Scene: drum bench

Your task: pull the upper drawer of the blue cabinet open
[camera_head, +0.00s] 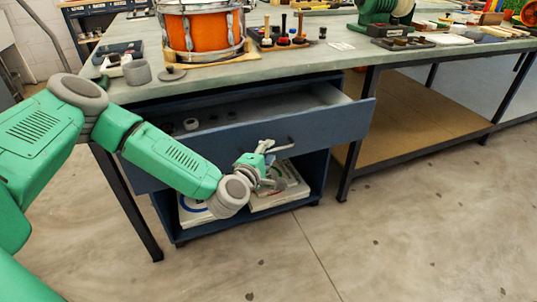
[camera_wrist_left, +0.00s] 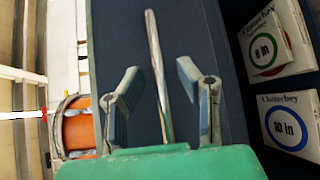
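The blue cabinet (camera_head: 168,215) stands under the bench. Its upper drawer (camera_head: 330,125) is pulled partly out, and its inside shows from above with a few small items in it. The drawer's metal bar handle (camera_head: 284,148) is on the drawer front; in the left wrist view the bar handle (camera_wrist_left: 157,70) runs between my fingers. My left gripper (camera_head: 265,160) is at the handle. In the left wrist view my left gripper (camera_wrist_left: 160,95) is open, with a finger on each side of the bar and gaps to it. My right gripper is not in view.
Boxes (camera_head: 280,187) lie in the open space below the drawer. The bench top (camera_head: 300,63) carries an orange drum (camera_head: 203,32), a grey cup (camera_head: 137,72) and several tools. A bench leg (camera_head: 355,140) stands right of the cabinet. The floor (camera_head: 330,250) in front is clear.

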